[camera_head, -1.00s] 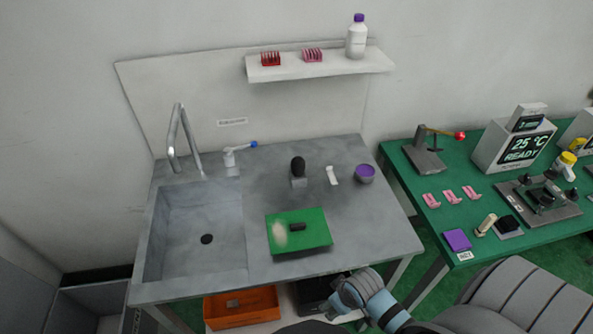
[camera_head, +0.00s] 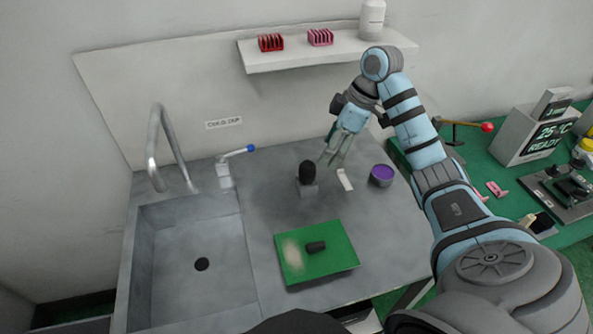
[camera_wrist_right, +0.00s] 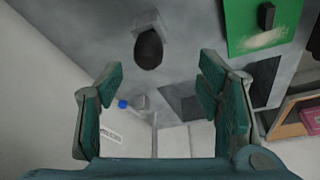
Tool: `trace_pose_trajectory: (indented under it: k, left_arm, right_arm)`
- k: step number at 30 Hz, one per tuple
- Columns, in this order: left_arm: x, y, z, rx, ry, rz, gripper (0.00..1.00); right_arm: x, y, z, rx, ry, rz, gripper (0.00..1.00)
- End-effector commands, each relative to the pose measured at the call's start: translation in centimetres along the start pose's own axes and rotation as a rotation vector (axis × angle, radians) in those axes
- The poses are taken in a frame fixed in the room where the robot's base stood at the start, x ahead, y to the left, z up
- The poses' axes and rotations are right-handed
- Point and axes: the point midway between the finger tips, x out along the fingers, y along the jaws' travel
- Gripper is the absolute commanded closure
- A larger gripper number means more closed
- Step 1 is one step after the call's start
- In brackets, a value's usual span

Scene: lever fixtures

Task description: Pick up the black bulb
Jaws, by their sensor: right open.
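The black bulb (camera_head: 306,171) stands upright on a small grey block (camera_head: 307,189) on the grey counter. My right gripper (camera_head: 331,162) is open and empty, just to the right of the bulb and apart from it. In the right wrist view the bulb (camera_wrist_right: 149,49) lies ahead of and between the two open fingers (camera_wrist_right: 160,80). My left gripper is not in view.
A green tray (camera_head: 338,234) with a small dark piece (camera_head: 316,247) lies in front of the bulb. A white strip (camera_head: 345,180) and a purple-topped cup (camera_head: 382,175) are to the right. The sink (camera_head: 160,245) and its tap (camera_head: 155,150) are left.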

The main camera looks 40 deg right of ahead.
Motion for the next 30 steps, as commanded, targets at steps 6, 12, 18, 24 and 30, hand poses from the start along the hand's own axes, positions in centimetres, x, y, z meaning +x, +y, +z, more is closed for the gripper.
trace_pose_trajectory:
  k: [6,12,18,24,30]
  left_arm:
    - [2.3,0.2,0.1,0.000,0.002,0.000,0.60]
    - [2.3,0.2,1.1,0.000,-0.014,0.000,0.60]
    - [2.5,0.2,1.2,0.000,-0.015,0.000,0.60]
    - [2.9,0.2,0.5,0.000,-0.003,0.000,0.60]
    - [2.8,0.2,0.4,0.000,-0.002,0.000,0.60]
  right_arm:
    - [0.7,0.7,0.2,-0.020,0.047,-0.013,0.40]
    - [5.3,0.7,0.3,-0.011,0.046,-0.009,0.40]
    - [8.1,1.0,-0.1,-0.012,0.046,-0.009,0.40]
    - [11.6,1.4,-0.5,-0.014,0.044,-0.008,0.40]
    - [11.9,1.5,-0.6,-0.015,0.044,-0.006,0.40]
